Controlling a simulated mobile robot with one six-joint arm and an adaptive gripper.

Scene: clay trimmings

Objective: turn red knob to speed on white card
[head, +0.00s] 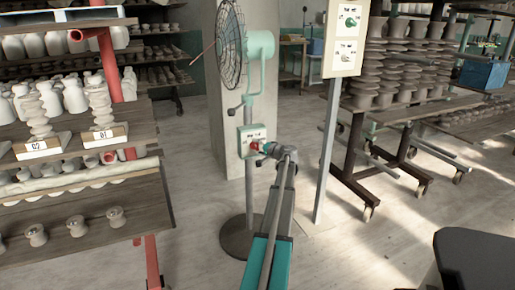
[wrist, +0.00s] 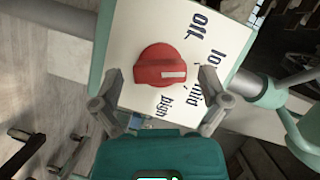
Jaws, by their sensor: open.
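The red knob (wrist: 162,66) sits on a pale speed panel (wrist: 135,30) lettered Off, low, mid and high. Its white mark points right in the wrist view, roughly between low and mid; the right finger partly covers the lettering there. My gripper (wrist: 155,90) is open, its fingers on either side of the knob and apart from it. In the head view my gripper (head: 262,147) is at the panel (head: 247,133) on the green fan's stand. A cream board (head: 329,65) on a post carries two white cards, upper (head: 341,12) and lower (head: 339,60), with knob pictures; their lettering is too small to read.
The fan (head: 231,45) stands on a round dark base (head: 238,238). Wooden shelves (head: 150,200) with pots and numbered cards are at left. Racks of stacked pots (head: 385,60) stand at right.

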